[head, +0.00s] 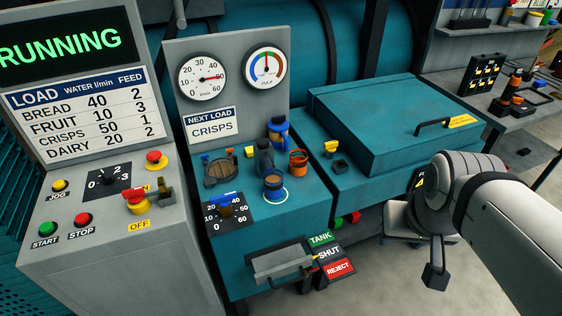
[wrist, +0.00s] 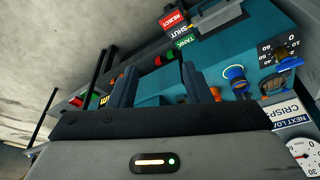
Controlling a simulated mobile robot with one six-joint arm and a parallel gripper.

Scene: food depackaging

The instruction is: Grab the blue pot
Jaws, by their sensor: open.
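A small dark-blue pot (head: 273,187) with a brown top stands upright inside a light ring on the teal console. It also shows in the wrist view (wrist: 237,76), right of the fingers. A brighter blue item (head: 278,131) sits farther back; its exact shape is unclear. An orange pot (head: 298,163) stands behind and right of the dark-blue pot. My gripper (head: 435,274) is off to the right of the console, apart from the pots and partly hidden by my arm. In the wrist view my gripper (wrist: 158,80) has its two fingers spread with nothing held between them.
A dark bottle-shaped item (head: 264,158) and a round brown item (head: 222,171) stand close left of the pot. The large teal lid (head: 375,115) with a handle lies right. Open floor shows below my arm.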

